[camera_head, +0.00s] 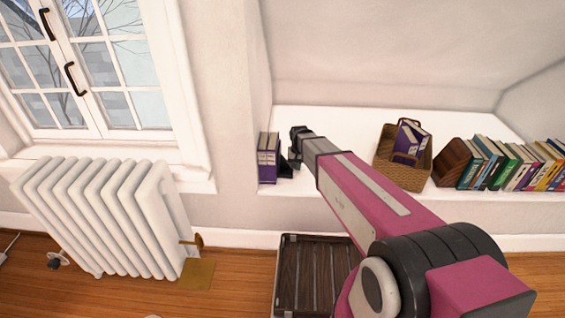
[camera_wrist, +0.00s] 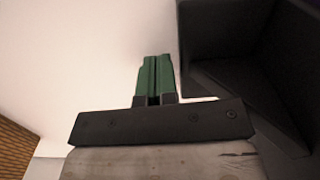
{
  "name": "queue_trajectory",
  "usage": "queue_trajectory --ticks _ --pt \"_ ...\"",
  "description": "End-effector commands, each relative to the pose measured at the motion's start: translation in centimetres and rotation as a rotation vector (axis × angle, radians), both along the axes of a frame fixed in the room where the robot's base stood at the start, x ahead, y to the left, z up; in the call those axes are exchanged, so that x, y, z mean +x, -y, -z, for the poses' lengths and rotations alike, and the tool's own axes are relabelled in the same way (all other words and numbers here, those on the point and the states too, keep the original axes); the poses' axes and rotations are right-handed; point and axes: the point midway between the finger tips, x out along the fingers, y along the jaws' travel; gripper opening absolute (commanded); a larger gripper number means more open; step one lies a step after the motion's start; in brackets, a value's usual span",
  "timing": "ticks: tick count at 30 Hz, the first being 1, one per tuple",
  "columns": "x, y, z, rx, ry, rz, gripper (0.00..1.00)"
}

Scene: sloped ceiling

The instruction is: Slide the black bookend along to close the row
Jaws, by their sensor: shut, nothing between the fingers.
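The black bookend (camera_head: 285,166) stands on the white ledge just right of two purple books (camera_head: 268,158) at the ledge's left end. In the head view it is partly hidden by my gripper (camera_head: 296,158), and I cannot tell whether it touches the books. In the wrist view the bookend (camera_wrist: 235,50) is large and dark at the right, with an upright plate and a slanted part. My gripper's green fingertips (camera_wrist: 156,75) are shut together with nothing between them, close beside the bookend. Whether they touch it is unclear.
A wicker basket (camera_head: 405,178) holding purple books stands further right on the ledge (camera_head: 340,120). Beyond it are a brown wooden bookend (camera_head: 453,165) and a leaning row of coloured books (camera_head: 510,165). A white radiator (camera_head: 105,215) and a slatted dark crate (camera_head: 315,275) stand below.

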Motion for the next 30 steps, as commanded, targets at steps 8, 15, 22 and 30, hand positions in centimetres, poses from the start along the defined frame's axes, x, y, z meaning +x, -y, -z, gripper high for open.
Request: queue_trajectory --ticks 8,15,22,30 --pt "0.0 -0.9 0.0 0.0 0.0 0.0 0.0" --pt "-0.1 -1.6 0.0 0.001 0.0 0.0 0.0" --pt "-0.1 -2.3 0.0 0.003 0.0 0.0 0.0" --pt "-0.1 -1.8 0.0 0.005 0.0 0.002 0.0"
